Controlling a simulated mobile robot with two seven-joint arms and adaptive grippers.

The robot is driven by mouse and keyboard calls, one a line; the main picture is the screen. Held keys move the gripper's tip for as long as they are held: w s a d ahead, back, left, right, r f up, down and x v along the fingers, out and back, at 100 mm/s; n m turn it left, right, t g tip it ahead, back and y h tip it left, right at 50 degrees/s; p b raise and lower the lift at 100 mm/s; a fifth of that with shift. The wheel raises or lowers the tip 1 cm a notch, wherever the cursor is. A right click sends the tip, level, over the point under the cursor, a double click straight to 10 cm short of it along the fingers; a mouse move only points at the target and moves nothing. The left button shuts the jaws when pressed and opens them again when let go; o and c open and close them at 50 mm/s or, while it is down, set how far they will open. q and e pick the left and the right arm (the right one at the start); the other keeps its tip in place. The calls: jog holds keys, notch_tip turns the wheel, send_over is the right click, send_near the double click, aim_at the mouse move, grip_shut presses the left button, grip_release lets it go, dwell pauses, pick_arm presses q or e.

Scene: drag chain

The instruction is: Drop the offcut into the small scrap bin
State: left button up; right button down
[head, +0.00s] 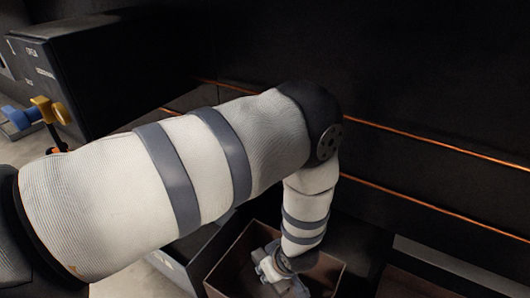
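My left arm comes in from the left and bends down, with my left gripper (280,277) low in the picture, over or inside an open brown-walled bin (232,262). I cannot tell how deep the gripper is in it. The fingertips are small and partly hidden, so whether they are open or shut is unclear. No offcut can be made out in or near the gripper. My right gripper is out of the picture.
A dark box-shaped unit (120,60) with white lettering stands at the upper left. Blue and yellow knobs (45,108) stick out near it. Dark panels with orange lines (440,147) rise behind the bin. A grey edge (450,262) runs at lower right.

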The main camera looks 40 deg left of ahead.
pick_arm(q)
jog(key=o, duration=0.3)
jog(key=shift+o, duration=0.2)
jog(key=v, duration=1.2)
